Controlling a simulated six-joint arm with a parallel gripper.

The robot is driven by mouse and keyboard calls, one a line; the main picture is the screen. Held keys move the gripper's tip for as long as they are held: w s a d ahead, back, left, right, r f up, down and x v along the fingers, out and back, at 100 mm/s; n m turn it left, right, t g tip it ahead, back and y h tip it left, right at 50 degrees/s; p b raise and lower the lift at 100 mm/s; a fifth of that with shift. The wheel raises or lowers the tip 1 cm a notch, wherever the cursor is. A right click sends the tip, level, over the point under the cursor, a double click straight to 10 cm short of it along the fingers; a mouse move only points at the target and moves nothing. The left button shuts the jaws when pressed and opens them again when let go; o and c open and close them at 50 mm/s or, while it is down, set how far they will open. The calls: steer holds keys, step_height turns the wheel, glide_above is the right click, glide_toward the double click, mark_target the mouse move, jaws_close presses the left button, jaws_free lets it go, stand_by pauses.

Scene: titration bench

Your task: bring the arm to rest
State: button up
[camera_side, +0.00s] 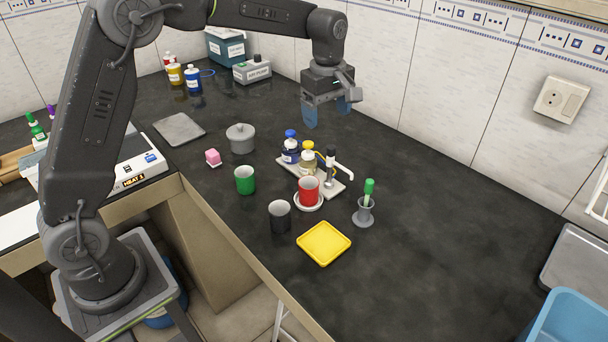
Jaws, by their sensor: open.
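My gripper (327,112) hangs from my arm over the back of the dark bench, with its blue fingertips apart and nothing between them. It is above and behind the small bottle rack (326,184), clear of it. The rack bears a blue-capped bottle (290,149) and a yellow-capped bottle (307,160). A red cup (308,190) stands on a white round base at the rack's front edge. My arm arches across the top of the view from its base at the lower left.
A green cup (245,180), black cup (280,216), yellow tray (324,243) and grey holder (364,212) with a green-topped item stand in front. A blue bin (572,318) is lower right.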

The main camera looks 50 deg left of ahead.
steer(key=s+r+m+t, duration=0.2)
steer(key=s+r+m, duration=0.35)
steer(key=s, duration=0.35)
steer(key=s+d+f+m+t, duration=0.1)
steer(key=s+m+t, duration=0.2)
steer(key=s+m, duration=0.8)
steer(key=s, duration=0.9)
steer(key=shift+s, duration=0.2)
